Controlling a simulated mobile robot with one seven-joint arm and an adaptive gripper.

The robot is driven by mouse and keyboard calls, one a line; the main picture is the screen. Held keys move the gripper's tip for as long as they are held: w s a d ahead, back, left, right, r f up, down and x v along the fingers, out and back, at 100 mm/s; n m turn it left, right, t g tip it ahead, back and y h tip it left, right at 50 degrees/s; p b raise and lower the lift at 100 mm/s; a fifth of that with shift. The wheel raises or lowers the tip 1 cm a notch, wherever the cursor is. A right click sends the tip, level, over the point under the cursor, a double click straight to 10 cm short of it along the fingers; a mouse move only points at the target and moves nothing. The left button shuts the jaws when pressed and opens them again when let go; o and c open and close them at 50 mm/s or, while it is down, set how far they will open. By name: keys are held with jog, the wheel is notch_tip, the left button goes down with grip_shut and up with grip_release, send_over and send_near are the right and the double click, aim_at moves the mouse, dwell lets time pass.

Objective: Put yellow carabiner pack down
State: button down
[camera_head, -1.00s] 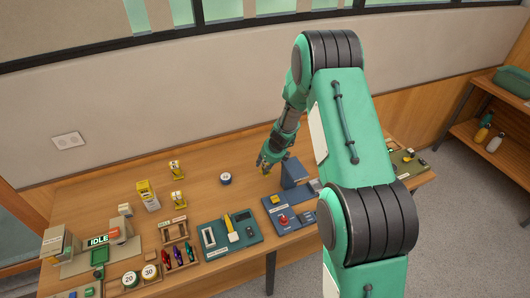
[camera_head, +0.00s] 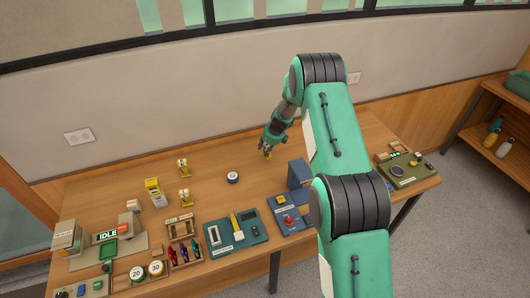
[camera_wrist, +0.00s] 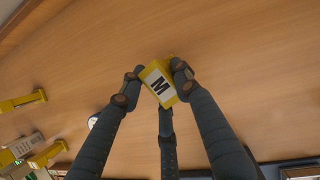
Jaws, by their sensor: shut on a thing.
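The yellow carabiner pack (camera_wrist: 159,86), with a white label marked "M", is held between the fingers of my gripper (camera_wrist: 156,82) in the wrist view. It appears tilted there, above or at the bare wood; I cannot tell whether it touches the table. In the head view my gripper (camera_head: 266,151) points down over the back of the table (camera_head: 330,138), with a small bit of yellow (camera_head: 267,156) at its fingertips. The gripper is shut on the pack.
A round white-and-blue roll (camera_head: 232,177) lies left of the gripper, and a blue upright box (camera_head: 299,174) stands to its front right. Yellow stands (camera_head: 183,168) (camera_head: 185,197) and a yellow-and-white box (camera_head: 154,192) are farther left. Trays line the front. Wood around the gripper is clear.

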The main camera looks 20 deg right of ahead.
aim_at(265, 151)
jog(key=shift+w+d, duration=0.15)
jog(key=shift+w, duration=0.5)
jog(key=shift+f, duration=0.1)
jog(key=shift+f, duration=1.65)
jog(key=shift+f, duration=0.2)
jog(key=c, duration=1.3)
grip_release()
jog(key=shift+r, duration=0.1)
jog(key=shift+v, duration=6.1)
